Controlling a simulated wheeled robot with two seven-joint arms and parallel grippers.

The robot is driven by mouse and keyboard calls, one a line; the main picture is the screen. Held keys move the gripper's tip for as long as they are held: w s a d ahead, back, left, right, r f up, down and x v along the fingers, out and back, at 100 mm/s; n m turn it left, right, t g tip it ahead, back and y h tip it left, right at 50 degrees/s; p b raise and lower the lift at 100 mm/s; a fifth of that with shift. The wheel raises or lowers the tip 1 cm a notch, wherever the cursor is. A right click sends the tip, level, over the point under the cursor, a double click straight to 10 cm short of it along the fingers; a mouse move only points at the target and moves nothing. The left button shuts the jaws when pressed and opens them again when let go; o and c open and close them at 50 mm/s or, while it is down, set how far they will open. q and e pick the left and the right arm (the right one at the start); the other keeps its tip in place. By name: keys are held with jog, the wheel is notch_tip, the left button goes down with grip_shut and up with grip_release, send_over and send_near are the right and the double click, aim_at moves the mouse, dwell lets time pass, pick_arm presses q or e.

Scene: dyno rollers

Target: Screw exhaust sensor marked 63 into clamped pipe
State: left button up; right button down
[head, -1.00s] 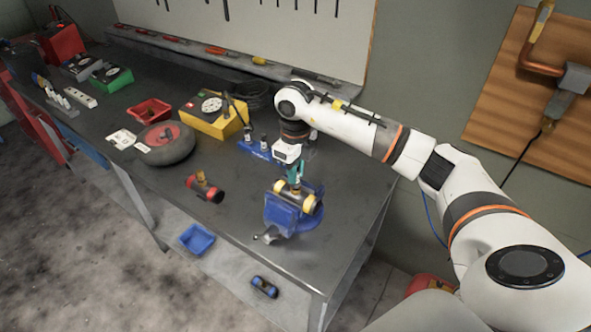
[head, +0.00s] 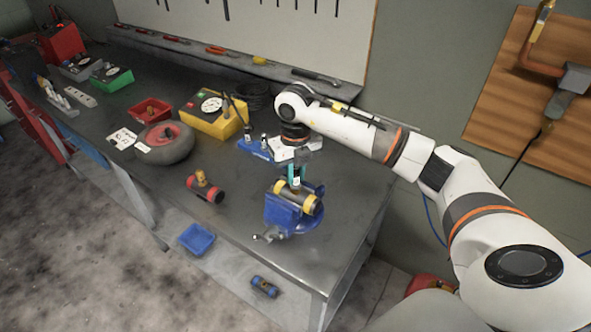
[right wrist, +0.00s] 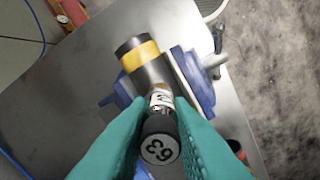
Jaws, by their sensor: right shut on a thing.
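The pipe (head: 298,196), with yellow bands, is clamped in the blue vise (head: 284,217). The pipe also shows in the right wrist view (right wrist: 152,69). The sensor's lower end is in line with the pipe's top port and seems to meet it; how deep it sits is hidden. My left gripper is not in view.
A pipe with red ends (head: 206,188) lies left of the vise. A blue rack (head: 255,148) with dark sensors stands behind, beside my arm. A yellow box (head: 214,117) and a wheel (head: 165,142) are further left. The bench front edge is close to the vise.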

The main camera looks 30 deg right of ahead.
jog(key=m+p, duration=0.1)
jog(key=m, duration=0.4)
jog(key=shift+r, duration=0.1)
jog(key=m+p, duration=0.1)
jog(key=m, duration=0.3)
jog(key=shift+m, duration=0.3)
jog(key=m+p, duration=0.2)
jog(key=m, duration=0.4)
jog(key=m+p, duration=0.1)
jog(key=m, duration=0.1)
jog(key=shift+m, duration=0.8)
jog(key=c, duration=1.2)
grip_release()
jog(key=shift+c, duration=0.2)
